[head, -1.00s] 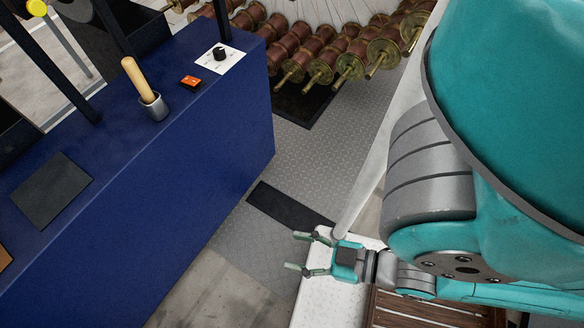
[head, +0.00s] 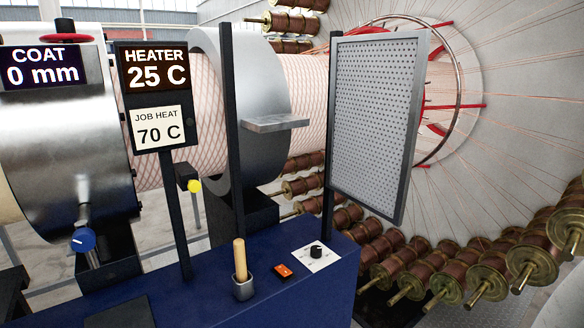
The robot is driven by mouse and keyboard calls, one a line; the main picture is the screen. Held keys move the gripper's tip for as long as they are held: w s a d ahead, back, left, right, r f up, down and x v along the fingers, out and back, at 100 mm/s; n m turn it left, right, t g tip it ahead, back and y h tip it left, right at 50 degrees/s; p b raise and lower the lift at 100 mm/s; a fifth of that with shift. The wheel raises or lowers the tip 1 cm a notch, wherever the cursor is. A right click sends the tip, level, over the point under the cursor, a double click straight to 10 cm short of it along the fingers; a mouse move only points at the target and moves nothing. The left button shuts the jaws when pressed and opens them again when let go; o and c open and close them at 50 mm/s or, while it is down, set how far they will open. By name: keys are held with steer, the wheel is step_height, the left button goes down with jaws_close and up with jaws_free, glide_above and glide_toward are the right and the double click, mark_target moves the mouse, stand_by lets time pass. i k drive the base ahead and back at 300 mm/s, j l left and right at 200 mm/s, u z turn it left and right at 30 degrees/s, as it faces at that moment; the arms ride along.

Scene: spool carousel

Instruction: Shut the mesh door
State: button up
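The mesh door (head: 372,125) is a grey-framed perforated panel. Its left edge is at the right dark post (head: 328,205), and it is swung out to the right, in front of the spool wheel. The left dark post (head: 232,130) stands apart from it, and the gap between the posts is uncovered. Through that gap I see the grey ring housing (head: 262,95) with a flat ledge (head: 275,124). My gripper is not in view now.
The heater display (head: 157,70) reads 25 C above a job heat card (head: 158,126) of 70 C. Spools (head: 465,270) ring the right side.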

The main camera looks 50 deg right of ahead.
mark_target(353, 173)
steer(key=z, duration=0.5)
steer(key=l+z, duration=0.25)
steer(key=z, duration=0.15)
steer(key=l+z, duration=0.2)
steer(key=z, duration=0.2)
steer(key=l+z, duration=0.35)
steer(key=i+j, duration=0.05)
steer(key=j, duration=0.1)
